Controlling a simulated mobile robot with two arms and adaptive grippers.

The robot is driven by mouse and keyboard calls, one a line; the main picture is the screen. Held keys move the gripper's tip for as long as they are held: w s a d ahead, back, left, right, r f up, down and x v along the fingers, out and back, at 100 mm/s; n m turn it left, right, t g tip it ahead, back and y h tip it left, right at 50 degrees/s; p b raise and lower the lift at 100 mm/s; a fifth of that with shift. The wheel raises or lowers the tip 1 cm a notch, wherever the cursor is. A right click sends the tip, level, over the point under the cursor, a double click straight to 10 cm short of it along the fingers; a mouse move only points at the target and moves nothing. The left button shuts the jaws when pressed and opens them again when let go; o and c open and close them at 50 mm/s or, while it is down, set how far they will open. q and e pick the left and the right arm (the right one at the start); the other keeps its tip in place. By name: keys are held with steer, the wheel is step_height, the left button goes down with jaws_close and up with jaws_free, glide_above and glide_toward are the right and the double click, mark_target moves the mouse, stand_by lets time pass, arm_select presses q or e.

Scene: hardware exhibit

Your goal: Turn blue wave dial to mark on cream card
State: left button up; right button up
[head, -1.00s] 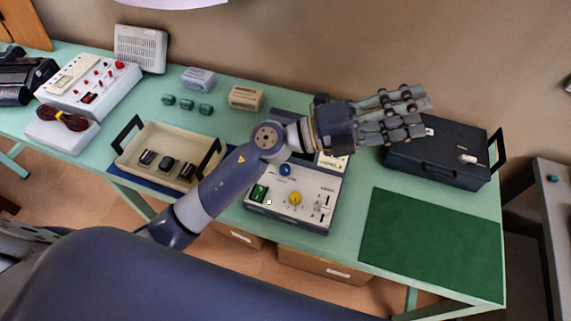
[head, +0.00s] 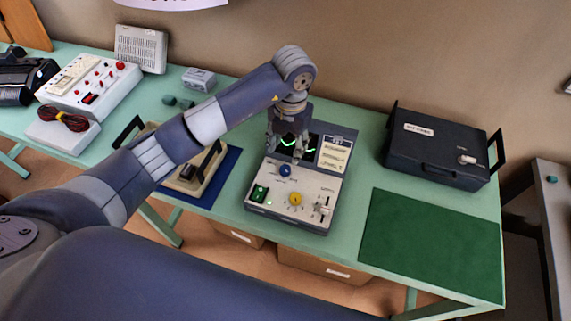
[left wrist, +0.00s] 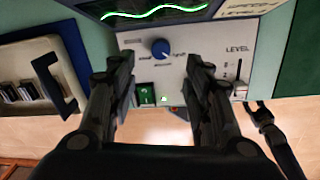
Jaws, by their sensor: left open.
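The blue wave dial (head: 284,170) sits on the light front panel of a console, below its dark screen with a green wave trace. It also shows in the left wrist view (left wrist: 160,48), with a white pointer line on it. The cream card (head: 335,156) is on the console right of the screen; its edge shows in the left wrist view (left wrist: 252,8). My left gripper (head: 288,153) points down in front of the screen, just behind the dial. In the left wrist view its open fingers (left wrist: 160,74) flank the dial, with nothing between them.
The panel also has a green switch (head: 259,193), a yellow knob (head: 295,199) and a slider (head: 322,208). A black case (head: 440,145) stands at right, behind a bare green mat (head: 430,240). A cream tray (head: 212,170) is left, partly behind my arm.

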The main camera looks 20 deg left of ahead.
mark_target(285, 169)
arm_select(q)
steer(key=f, duration=0.3)
steer(key=f+p, duration=0.1)
steer(key=f, duration=0.2)
steer(key=f+p, duration=0.1)
steer(key=f, duration=0.2)
steer(key=shift+a+f, duration=0.2)
steer(key=shift+a, duration=0.05)
steer(key=shift+c, duration=0.3)
steer(key=c, duration=1)
